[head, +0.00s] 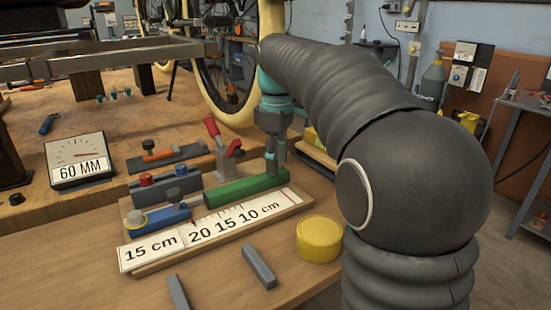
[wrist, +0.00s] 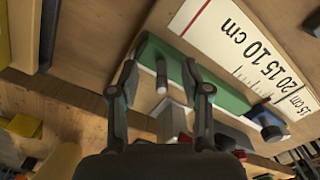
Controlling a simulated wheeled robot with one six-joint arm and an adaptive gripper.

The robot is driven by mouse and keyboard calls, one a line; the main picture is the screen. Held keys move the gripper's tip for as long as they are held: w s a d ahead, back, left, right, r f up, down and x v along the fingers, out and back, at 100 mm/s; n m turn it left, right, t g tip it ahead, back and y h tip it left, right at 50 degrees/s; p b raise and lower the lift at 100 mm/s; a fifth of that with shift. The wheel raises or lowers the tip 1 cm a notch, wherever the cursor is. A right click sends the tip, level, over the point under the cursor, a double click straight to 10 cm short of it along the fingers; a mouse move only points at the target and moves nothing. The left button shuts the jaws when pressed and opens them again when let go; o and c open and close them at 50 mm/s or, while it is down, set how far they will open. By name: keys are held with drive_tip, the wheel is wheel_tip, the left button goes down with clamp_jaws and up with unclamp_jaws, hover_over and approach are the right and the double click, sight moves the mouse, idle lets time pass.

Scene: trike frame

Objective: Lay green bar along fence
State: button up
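The green bar (head: 247,188) lies flat on the wooden board behind the white ruler strip (head: 215,228). It also shows in the wrist view (wrist: 228,96), running slantwise beside the strip. My gripper (head: 272,168) points down at the bar's right part. In the wrist view its two fingers (wrist: 160,66) are apart, with a small pale peg-like part visible between them. I cannot tell whether a finger touches the bar. I cannot clearly make out which edge is the fence; the bar's far side is partly hidden.
A blue block (head: 165,216) with a knob stands at the bar's left end. Behind are a grey block (head: 165,188) with red and blue knobs and a red-handled clamp (head: 224,145). A yellow round tub (head: 319,240) and a grey bar (head: 259,266) lie in front. A 60 MM gauge (head: 78,160) stands left.

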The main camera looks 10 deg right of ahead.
drive_tip(key=shift+r, duration=0.1)
wheel_tip(320, 180, up, 12)
idle(0.6)
